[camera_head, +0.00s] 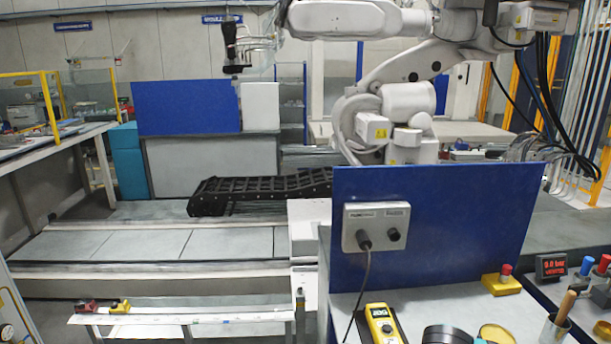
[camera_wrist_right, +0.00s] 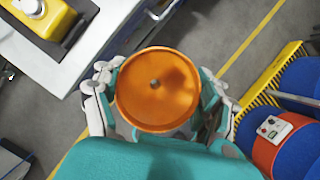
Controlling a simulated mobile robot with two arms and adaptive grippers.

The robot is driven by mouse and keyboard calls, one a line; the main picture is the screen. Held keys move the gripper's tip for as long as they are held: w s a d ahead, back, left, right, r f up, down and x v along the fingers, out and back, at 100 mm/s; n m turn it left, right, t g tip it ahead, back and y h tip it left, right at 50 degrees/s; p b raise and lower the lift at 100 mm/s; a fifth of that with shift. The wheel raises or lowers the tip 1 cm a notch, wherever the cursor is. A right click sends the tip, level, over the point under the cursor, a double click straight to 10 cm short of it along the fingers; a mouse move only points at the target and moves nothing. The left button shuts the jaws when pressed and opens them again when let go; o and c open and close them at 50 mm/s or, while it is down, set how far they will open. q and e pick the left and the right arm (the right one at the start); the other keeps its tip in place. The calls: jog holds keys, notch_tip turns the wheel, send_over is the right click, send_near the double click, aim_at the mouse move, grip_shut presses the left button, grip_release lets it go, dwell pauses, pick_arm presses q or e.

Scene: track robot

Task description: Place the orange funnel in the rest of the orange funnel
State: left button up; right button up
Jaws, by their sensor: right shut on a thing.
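The orange funnel (camera_wrist_right: 157,90) is in the right wrist view, its round wide mouth facing the camera with a small dark hole at its middle. My right gripper (camera_wrist_right: 152,92) is shut on it, with light grey fingers at its left and right sides. The funnel is held over the grey floor, beside a white table edge. The rest of the orange funnel cannot be made out in either view.
A yellow device (camera_head: 381,324) lies on the white table by a blue panel (camera_head: 432,215); a red-topped yellow button box (camera_head: 502,280) stands at right.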

jog(key=s+a+r+m+g+y, duration=0.2)
jog(key=s+a+m+g, duration=0.1)
jog(key=m, duration=0.9)
jog(key=s+a+r+m+g+y, duration=0.2)
jog(key=s+a+m+g, duration=0.2)
jog(key=m, duration=0.8)
jog(key=shift+s+r, duration=0.25)
jog(key=shift+r, duration=0.15)
jog(key=shift+f, duration=0.1)
